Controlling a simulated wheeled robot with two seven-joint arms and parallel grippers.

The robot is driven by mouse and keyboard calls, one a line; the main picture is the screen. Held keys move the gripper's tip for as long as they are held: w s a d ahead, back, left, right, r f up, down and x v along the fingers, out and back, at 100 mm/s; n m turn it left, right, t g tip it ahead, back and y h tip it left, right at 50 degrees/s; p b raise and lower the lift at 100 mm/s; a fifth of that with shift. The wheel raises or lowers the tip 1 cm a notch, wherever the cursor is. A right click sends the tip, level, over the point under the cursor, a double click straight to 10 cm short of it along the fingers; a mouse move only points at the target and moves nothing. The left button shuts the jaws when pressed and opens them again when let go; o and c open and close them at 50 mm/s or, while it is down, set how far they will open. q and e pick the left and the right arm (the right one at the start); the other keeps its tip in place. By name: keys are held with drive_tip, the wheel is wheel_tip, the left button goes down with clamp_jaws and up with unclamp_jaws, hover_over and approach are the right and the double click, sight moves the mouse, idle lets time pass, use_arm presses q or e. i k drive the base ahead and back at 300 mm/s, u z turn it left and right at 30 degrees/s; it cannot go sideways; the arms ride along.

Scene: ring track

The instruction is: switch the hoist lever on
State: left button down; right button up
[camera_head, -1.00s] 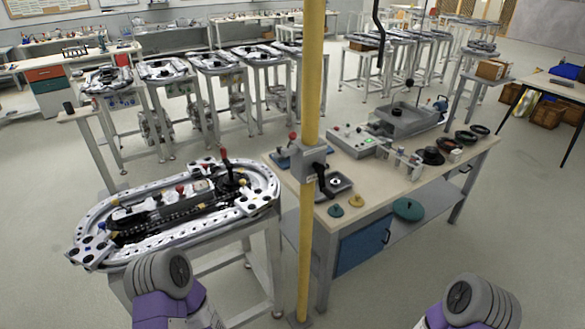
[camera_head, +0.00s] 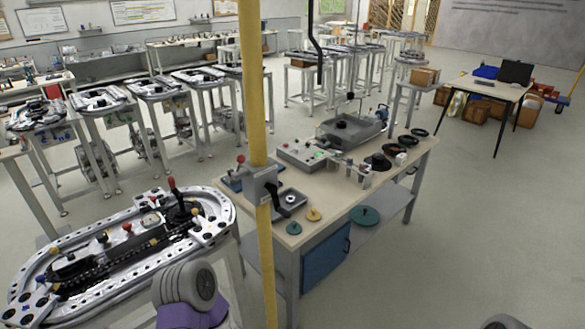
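A yellow post (camera_head: 254,100) stands upright in front of the workbench. A grey box (camera_head: 262,186) is fixed on it, with a black lever (camera_head: 277,196) on its right side. The lever's handle appears to slant downward; I cannot tell whether this is on or off. A grey and purple part of my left arm shows at the bottom, left of the post and apart from the lever. Only a small grey piece of my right arm shows at the bottom right edge. Neither gripper's fingers are in view.
The workbench (camera_head: 340,207) holds a control box (camera_head: 302,155), a grey tray machine (camera_head: 350,130) and several discs. The oval ring track (camera_head: 40,262) is on a stand at left. The floor (camera_head: 470,220) at right is clear.

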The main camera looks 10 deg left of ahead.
sight(240, 158)
drive_tip(key=z, duration=0.1)
drive_tip(key=i, duration=0.95)
drive_tip(key=u, duration=1.35)
